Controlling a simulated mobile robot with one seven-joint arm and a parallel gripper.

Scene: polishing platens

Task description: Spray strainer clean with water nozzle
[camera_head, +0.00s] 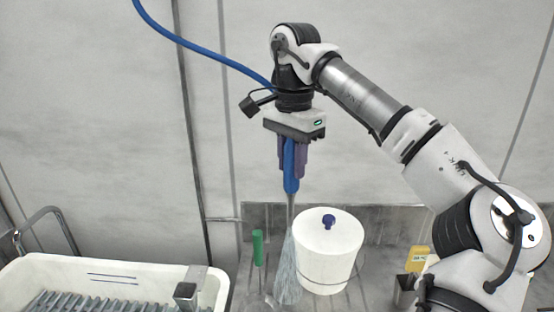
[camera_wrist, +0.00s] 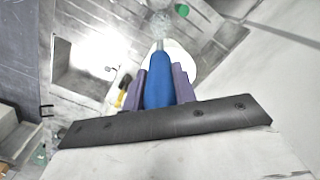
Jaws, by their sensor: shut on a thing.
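My gripper (camera_head: 292,165) points down with its purple fingers shut on a blue water nozzle (camera_head: 290,182). The blue hose (camera_head: 205,46) runs up and left from the wrist. A pale, streaky spray (camera_head: 287,272) comes down from the nozzle's metal tip, just left of a white lidded bucket (camera_head: 327,262) with a blue knob. In the wrist view the nozzle (camera_wrist: 158,82) sits between the two fingers, and the spray (camera_wrist: 160,22) shows beyond its tip. I cannot pick out a strainer for certain in either view.
A green-handled tool (camera_head: 257,247) stands left of the spray. A white tub (camera_head: 150,270) with grey ribbed pieces is at lower left. A yellow item (camera_head: 418,258) is right of the bucket. A pale wall is behind; the air around my gripper is clear.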

